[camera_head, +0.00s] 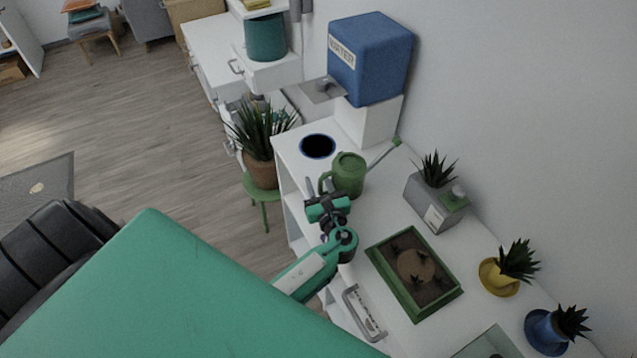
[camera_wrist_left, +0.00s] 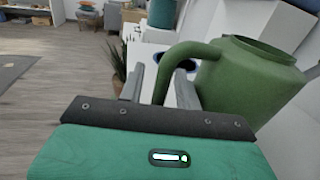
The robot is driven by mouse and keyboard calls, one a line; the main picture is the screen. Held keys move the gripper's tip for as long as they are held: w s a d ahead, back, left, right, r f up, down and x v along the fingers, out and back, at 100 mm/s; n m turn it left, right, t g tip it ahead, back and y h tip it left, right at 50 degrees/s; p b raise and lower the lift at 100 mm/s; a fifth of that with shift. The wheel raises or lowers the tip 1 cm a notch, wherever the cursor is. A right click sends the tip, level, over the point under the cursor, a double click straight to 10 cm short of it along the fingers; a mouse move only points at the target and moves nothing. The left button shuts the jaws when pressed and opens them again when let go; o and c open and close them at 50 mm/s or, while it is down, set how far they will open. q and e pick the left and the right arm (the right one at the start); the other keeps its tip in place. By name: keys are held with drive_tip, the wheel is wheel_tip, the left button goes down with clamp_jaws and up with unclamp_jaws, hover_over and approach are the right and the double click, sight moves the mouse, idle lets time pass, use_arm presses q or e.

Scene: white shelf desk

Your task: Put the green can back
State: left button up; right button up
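The green can (camera_head: 350,175) is a watering can standing upright on the white desk. Its spout (camera_head: 382,155) points away toward the wall, and its handle faces my left gripper (camera_head: 323,188). In the left wrist view the can (camera_wrist_left: 250,75) fills the right side. Its curved handle (camera_wrist_left: 168,62) comes down between the two grey fingers of my left gripper (camera_wrist_left: 160,85). The fingers are apart, with a visible gap beside the handle, so the gripper looks open around it. My right gripper is not in view.
A blue water box (camera_head: 372,58) stands on a white block behind the can. A dark, blue-rimmed round spot (camera_head: 318,146) lies near the desk end. A grey planter (camera_head: 436,203), a green-framed tray (camera_head: 415,272) and a yellow pot (camera_head: 498,278) stand along the desk.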

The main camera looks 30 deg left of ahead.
use_arm(q)
drive_tip(key=shift+r, duration=0.15)
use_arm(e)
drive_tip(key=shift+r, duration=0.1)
